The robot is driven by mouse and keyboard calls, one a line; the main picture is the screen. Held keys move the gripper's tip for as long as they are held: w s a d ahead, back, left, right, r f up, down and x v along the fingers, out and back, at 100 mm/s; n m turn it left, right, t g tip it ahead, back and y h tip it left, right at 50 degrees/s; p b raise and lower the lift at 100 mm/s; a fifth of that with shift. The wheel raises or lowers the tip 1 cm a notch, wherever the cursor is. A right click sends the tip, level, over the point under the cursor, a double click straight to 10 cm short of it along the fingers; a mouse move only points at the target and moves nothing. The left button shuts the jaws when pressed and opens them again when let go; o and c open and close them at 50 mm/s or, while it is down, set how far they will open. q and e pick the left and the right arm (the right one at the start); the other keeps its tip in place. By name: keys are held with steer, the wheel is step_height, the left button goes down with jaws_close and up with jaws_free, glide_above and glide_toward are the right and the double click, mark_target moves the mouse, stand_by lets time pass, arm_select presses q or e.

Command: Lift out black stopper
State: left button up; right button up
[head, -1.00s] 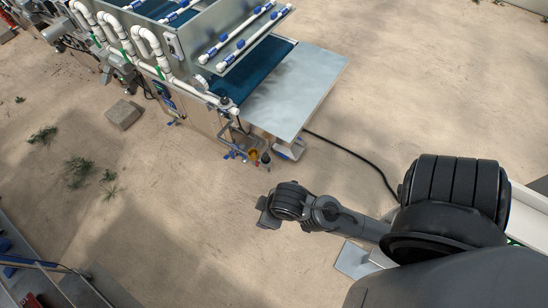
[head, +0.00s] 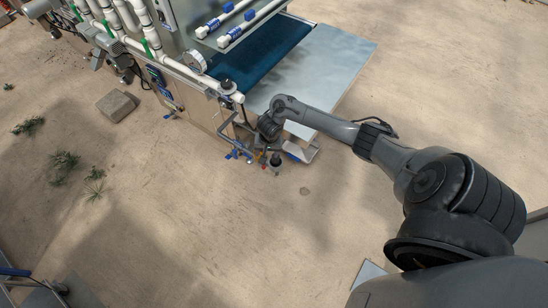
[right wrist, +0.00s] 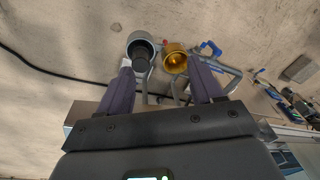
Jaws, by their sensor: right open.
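The black stopper (right wrist: 141,53) shows in the right wrist view as a dark round piece inside a pale grey cup (right wrist: 133,38). A brass-coloured cup (right wrist: 175,60) stands just right of it. In the head view the dark-topped grey piece (head: 275,161) sits low by the machine's corner, beside my right gripper (head: 265,143). My right gripper (right wrist: 161,68) is open, with one finger near the stopper's cup and the other right of the brass cup. Nothing is held between the fingers. In the head view the forearm and wrist hide most of the gripper. My left gripper is not in view.
The tray seeder's pale metal table (head: 335,70) and blue belt (head: 262,62) lie behind my right arm. Blue-handled valves (head: 237,153) and bent pipes crowd the brass cup. A concrete block (head: 116,105) lies left. Open sandy ground is in front.

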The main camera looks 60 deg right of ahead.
steer(key=d+m, duration=0.1)
steer(key=s+d+f+m+b, duration=0.1)
steer(key=d, duration=0.1)
steer(key=d+m+g, duration=0.1)
steer(key=d, duration=0.1)
steer(key=shift+s+d+f+b, duration=0.15)
steer(key=shift+d+f+b, duration=0.05)
steer(key=shift+f+b, duration=0.15)
steer(key=b, duration=0.2)
glide_above(276, 161)
steer(key=d, duration=0.1)
steer(key=f, duration=0.4)
steer(key=shift+d+f, duration=0.1)
steer(key=shift+d, duration=0.1)
steer(key=shift+w+f+b, duration=0.15)
steer(key=shift+f+b, duration=0.4)
steer(key=shift+f, duration=0.45)
steer(key=shift+w+f+b, duration=0.2)
steer(key=shift+f+b, duration=0.4)
steer(key=shift+f, duration=0.45)
steer(key=shift+w+f+b, duration=0.15)
steer(key=shift+f+b, duration=0.4)
steer(key=shift+f, duration=0.45)
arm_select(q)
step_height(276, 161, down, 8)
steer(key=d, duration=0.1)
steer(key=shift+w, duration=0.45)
arm_select(e)
steer(key=shift+c, duration=0.3)
